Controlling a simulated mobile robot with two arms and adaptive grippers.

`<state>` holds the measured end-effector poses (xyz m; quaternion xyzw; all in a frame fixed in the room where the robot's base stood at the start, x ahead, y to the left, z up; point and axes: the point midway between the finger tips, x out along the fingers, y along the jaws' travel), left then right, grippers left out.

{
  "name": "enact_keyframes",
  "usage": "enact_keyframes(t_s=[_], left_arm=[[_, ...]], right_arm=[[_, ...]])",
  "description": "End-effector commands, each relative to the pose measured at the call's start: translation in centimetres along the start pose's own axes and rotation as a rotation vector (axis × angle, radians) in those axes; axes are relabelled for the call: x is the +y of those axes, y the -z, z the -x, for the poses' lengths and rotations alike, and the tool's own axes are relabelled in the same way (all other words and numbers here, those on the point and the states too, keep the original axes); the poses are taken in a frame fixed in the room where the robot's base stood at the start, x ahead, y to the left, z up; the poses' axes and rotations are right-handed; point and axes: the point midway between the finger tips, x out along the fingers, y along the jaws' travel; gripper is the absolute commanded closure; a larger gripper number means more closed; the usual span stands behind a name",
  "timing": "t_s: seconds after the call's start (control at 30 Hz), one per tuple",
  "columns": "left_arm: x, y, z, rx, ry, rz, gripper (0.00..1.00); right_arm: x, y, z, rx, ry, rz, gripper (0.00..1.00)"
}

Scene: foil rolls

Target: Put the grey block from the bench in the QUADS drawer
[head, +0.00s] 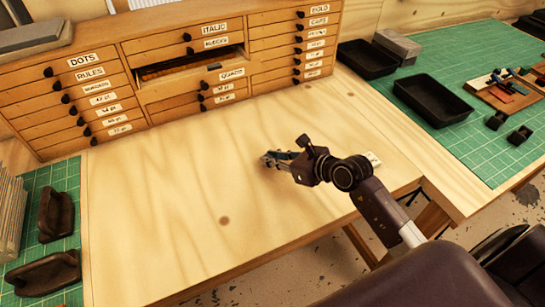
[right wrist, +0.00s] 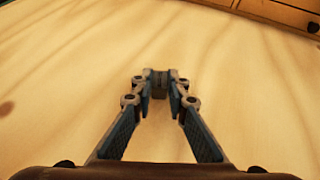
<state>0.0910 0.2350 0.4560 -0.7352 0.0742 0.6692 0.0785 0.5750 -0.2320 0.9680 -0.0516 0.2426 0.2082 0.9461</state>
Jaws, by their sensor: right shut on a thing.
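My right gripper (head: 270,158) is low over the middle of the wooden bench (head: 150,200), shut on a small grey block. The grey block (right wrist: 159,84) shows between the fingertips in the right wrist view, partly hidden by them. In the head view the fingers hide most of it. I cannot tell whether it touches the bench top. The QUADS drawer (head: 232,73) is in the middle column of the wooden cabinet at the back. It stands pulled out, with its brown interior showing. My left gripper is not in view.
Other labelled drawers, such as DOTS (head: 82,59) and ITALIC (head: 213,28), look closed. Black trays (head: 433,98) stand on a green mat (head: 460,50) at the right. Dark brown objects (head: 55,215) lie at the left.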

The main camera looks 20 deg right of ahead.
Motion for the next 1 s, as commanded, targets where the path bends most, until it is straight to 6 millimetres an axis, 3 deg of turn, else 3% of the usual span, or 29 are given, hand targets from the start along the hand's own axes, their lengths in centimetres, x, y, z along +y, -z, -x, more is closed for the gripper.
enact_keyframes(t_s=[0.03,0.07,0.2,0.63,1.0], left_arm=[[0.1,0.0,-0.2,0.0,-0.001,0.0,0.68],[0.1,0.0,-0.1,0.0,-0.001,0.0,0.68],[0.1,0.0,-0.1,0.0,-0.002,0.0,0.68],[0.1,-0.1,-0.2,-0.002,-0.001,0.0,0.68],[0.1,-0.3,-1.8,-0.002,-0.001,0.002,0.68]], right_arm=[[0.0,0.2,-0.1,-0.001,0.0,0.0,1.0],[0.0,0.2,-0.1,0.0,0.0,0.0,0.83],[0.0,0.1,-0.1,0.001,0.0,0.0,0.69],[0.0,0.0,0.8,0.0,0.0,0.0,0.69],[0.0,0.3,7.7,0.003,0.001,0.002,0.69]])
